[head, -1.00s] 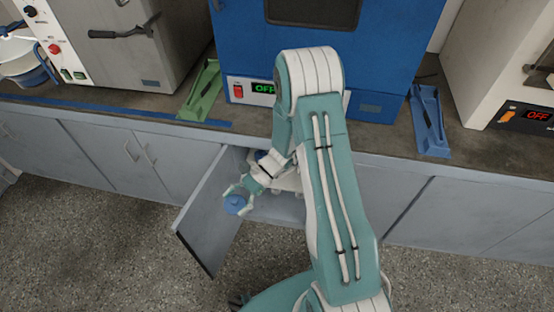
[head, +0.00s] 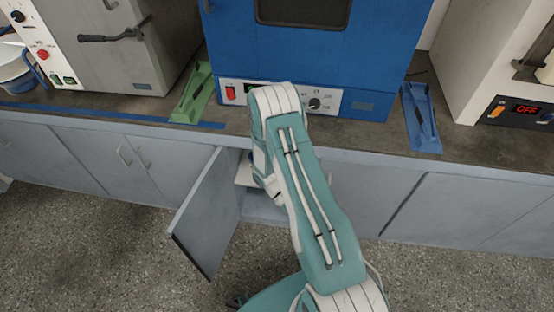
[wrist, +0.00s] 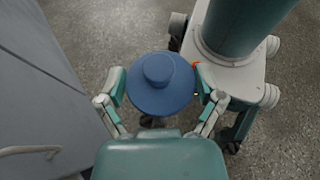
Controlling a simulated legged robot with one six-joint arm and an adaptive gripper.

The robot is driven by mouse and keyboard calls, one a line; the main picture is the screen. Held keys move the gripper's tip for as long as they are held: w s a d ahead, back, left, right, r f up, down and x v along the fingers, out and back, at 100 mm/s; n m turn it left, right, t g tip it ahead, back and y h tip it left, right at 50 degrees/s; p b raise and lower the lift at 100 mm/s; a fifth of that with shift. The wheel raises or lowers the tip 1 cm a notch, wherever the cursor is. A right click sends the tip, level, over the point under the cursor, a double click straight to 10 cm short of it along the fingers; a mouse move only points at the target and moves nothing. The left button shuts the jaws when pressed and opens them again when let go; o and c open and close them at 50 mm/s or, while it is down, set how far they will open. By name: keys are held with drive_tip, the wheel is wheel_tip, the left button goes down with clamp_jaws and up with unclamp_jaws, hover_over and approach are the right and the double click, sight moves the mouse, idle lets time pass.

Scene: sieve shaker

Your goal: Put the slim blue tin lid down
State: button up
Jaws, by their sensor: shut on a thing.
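The slim blue tin lid (wrist: 159,92) is a round blue disc with a raised knob, seen from above in the wrist view. My gripper (wrist: 160,91) is shut on it, with one finger at each side of its rim. The lid is held in the air above the speckled floor, close to my own body. In the head view my arm hides both the gripper and the lid.
A cabinet door (head: 208,215) stands open under the worktop (head: 270,137). Inside the cabinet a pale shelf (head: 245,176) partly shows. A green tray (head: 191,95) and a blue tray (head: 421,120) lie on the worktop, beside the blue machine (head: 305,55). The floor in front is clear.

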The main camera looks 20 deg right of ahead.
drive_tip(key=w+d+f+n+t+h, duration=0.6)
drive_tip(key=w+d+n+t+h, duration=0.35)
drive_tip(key=w+n+t, duration=0.3)
drive_tip(key=w+a+f+n+t+y, duration=0.7)
drive_tip(key=w+a+f+n+t, duration=0.25)
drive_tip(key=w+n+t, duration=0.3)
drive_tip(key=shift+n+g, duration=0.4)
drive_tip(key=shift+w+d+r+x, duration=0.2)
drive_tip(key=shift+r+x, duration=0.45)
drive_tip(key=shift+x, duration=2.3)
drive_tip(key=shift+w+a+r+x, duration=0.1)
drive_tip(key=shift+w+r+x, duration=0.4)
drive_tip(key=shift+x, duration=2.5)
drive_tip(key=shift+w+d+r+x, duration=0.1)
drive_tip(key=shift+r+x, duration=0.65)
drive_tip(key=shift+x, duration=2.2)
drive_tip(key=shift+f, duration=0.2)
